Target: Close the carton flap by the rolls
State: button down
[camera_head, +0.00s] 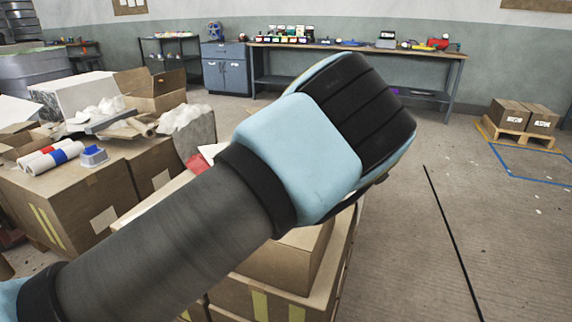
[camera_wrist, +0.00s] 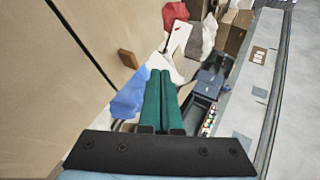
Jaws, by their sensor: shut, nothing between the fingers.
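Rolls (camera_head: 52,157) in white, red and blue lie on the cartons at the left in the head view. A small open carton (camera_head: 18,143) is just behind them, and a larger open carton (camera_head: 155,92) with raised flaps stands farther back. I cannot tell which flap is the task's. My gripper (camera_wrist: 161,76) shows in the wrist view as two teal fingers side by side, shut and empty. In the head view my arm hides the gripper.
A blue tape dispenser-like item (camera_head: 94,155) sits beside the rolls. More cartons (camera_head: 320,280) lie below my arm. A workbench (camera_head: 350,50) and grey cabinet (camera_head: 225,75) stand at the back. Boxes on a pallet (camera_head: 510,135) are at the right; the floor before them is open.

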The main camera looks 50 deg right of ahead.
jog(key=s+f+b+v, duration=0.1)
jog(key=v, duration=0.8)
jog(key=shift+s+f+b, duration=0.15)
jog(key=shift+s+b, duration=0.15)
jog(key=shift+s, duration=0.1)
jog(key=shift+d, duration=0.1)
jog(key=w+a+n+g+y+p, duration=0.35)
jog(key=w+a+n+y, duration=0.2)
jog(key=w+a, duration=1.55)
jog(key=w+a+r+n+g+p, duration=0.1)
jog(key=w+a+n+g, duration=0.15)
jog(key=a, duration=0.65)
jog(key=w+a+r+n+g+p, duration=0.1)
jog(key=w+a+n+g, duration=0.15)
jog(key=a, duration=0.65)
jog(key=s+a+r+n+h+p, duration=0.1)
jog(key=s+a+r+n, duration=0.1)
jog(key=a, duration=0.7)
jog(key=s+a+r+n+h+p, duration=0.1)
jog(key=s+a+r+n+p, duration=0.1)
jog(key=s+a, duration=0.3)
jog(key=s+a+r+n+h+p, duration=0.1)
jog(key=s+a+r+n, duration=0.3)
jog(key=a, duration=0.8)
jog(key=shift+a+r+g+p, duration=0.35)
jog(key=shift+g+p, duration=0.1)
jog(key=shift+p, duration=0.2)
jog(key=shift+n, duration=0.25)
